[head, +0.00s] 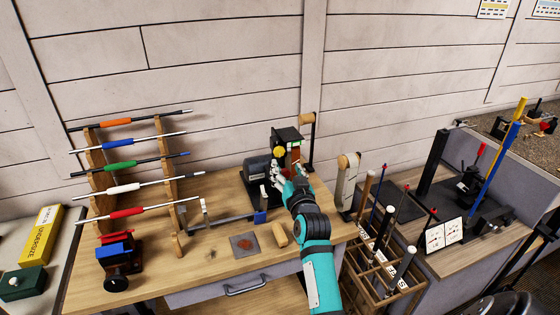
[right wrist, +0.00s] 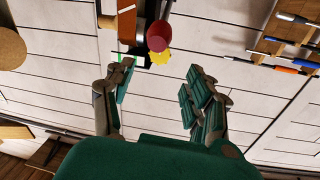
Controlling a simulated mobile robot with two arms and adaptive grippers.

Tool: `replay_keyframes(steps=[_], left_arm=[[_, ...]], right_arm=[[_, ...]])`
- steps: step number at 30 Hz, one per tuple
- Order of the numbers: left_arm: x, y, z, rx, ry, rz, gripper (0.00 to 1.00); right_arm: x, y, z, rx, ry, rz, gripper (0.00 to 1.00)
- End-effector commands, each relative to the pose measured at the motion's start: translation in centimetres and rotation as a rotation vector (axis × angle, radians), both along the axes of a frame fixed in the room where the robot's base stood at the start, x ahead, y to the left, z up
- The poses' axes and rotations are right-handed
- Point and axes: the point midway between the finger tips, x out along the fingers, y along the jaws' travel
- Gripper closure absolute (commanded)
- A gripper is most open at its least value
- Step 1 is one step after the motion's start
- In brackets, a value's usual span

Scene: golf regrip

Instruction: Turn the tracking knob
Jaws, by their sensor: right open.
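A dark belt machine (head: 286,136) stands at the back of the wooden bench, with a yellow knob (head: 279,152) on its left side. In the right wrist view a yellow toothed knob (right wrist: 159,58) shows beside a red round part (right wrist: 158,36), close to an orange-brown belt (right wrist: 127,22). I take the yellow knob to be the tracking knob. My right gripper (head: 283,173) is just below the knob in the head view. Its fingers (right wrist: 158,97) are spread apart and empty, with the knob beyond their tips. I see no contact. My left gripper is not in view.
A grey motor (head: 258,168) sits left of the belt. A rack of coloured clubs (head: 130,160) stands at the bench's left. A bench vise (head: 118,258) is at the front left. A wooden block (head: 277,235) lies near my right arm. A club crate (head: 375,265) stands to the right.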

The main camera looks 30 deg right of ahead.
Motion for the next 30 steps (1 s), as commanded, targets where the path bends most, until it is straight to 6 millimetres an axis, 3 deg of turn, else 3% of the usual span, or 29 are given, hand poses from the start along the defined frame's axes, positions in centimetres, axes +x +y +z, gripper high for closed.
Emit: replay_keyframes(steps=[1, 6, 12, 25, 30], left_arm=[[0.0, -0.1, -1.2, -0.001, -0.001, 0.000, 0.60], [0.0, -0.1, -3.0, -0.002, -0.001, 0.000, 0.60], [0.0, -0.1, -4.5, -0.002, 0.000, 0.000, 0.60], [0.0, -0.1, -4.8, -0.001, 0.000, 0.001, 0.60], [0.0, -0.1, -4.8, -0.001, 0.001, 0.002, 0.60]], right_arm=[[1.2, -0.5, -0.4, -0.001, -0.004, -0.001, 0.45], [4.5, -1.7, -0.4, -0.001, -0.003, 0.000, 0.45], [7.1, -2.6, -0.3, 0.000, 0.000, 0.000, 0.45], [8.0, -3.0, 0.0, -0.001, 0.001, 0.000, 0.45], [8.0, -3.0, 0.0, -0.001, 0.001, 0.000, 0.66]])
